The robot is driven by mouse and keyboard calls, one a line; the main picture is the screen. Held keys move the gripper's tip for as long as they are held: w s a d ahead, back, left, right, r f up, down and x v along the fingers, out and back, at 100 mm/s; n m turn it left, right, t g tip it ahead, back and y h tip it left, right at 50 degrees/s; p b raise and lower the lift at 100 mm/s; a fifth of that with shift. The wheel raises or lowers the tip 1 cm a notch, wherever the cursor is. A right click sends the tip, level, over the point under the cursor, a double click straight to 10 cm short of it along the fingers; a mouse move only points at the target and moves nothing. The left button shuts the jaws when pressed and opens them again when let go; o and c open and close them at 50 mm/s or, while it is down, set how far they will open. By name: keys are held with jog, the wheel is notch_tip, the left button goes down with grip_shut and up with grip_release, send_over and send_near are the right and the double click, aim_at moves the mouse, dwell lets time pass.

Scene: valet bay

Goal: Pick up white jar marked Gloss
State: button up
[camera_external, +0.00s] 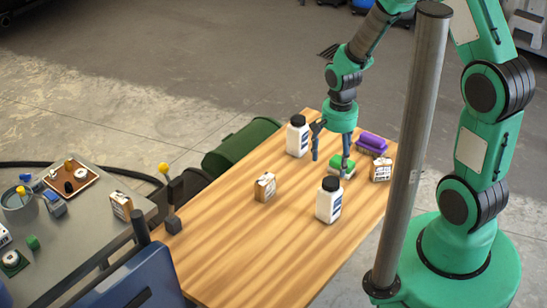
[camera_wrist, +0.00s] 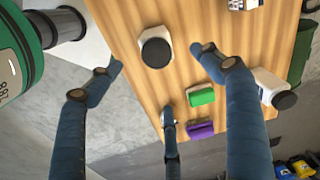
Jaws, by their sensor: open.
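Two white jars with black lids stand upright on the wooden table (camera_external: 235,245); I cannot read either label, so I cannot tell which is Gloss. The near jar (camera_external: 329,203) also shows in the wrist view (camera_wrist: 155,50), top centre, seen from above. The far jar (camera_external: 298,138) shows at the right of the wrist view (camera_wrist: 270,84), beyond my right finger. My gripper (camera_external: 330,162) is open and empty above the table, between the two jars in the external view. In the wrist view its fingers (camera_wrist: 158,75) are spread wide, with the near jar beyond them.
A green block (camera_external: 338,169) and purple block (camera_external: 372,143) lie near my gripper. Small labelled boxes stand at the table's middle (camera_external: 265,187) and right (camera_external: 381,170). A dark green bin (camera_external: 240,142) is beyond the left edge. A grey post (camera_external: 412,140) rises at right. The table's front is clear.

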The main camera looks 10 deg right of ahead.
aim_at(331, 181)
jog(key=shift+s+a+f, duration=0.15)
jog(key=shift+a+f, duration=0.1)
jog(key=shift+f, duration=0.4)
jog(key=shift+s+a+f, duration=0.15)
jog(key=shift+a+f, duration=0.1)
jog(key=shift+f, duration=0.35)
jog(key=shift+f, duration=0.1)
jog(key=shift+f+b, duration=0.6)
jog(key=shift+f, duration=3.55)
jog(key=shift+f, duration=0.1)
jog(key=shift+s+f+b, duration=0.15)
jog(key=shift+f+b, duration=0.45)
jog(key=shift+f, duration=1.95)
jog(key=shift+c, duration=0.2)
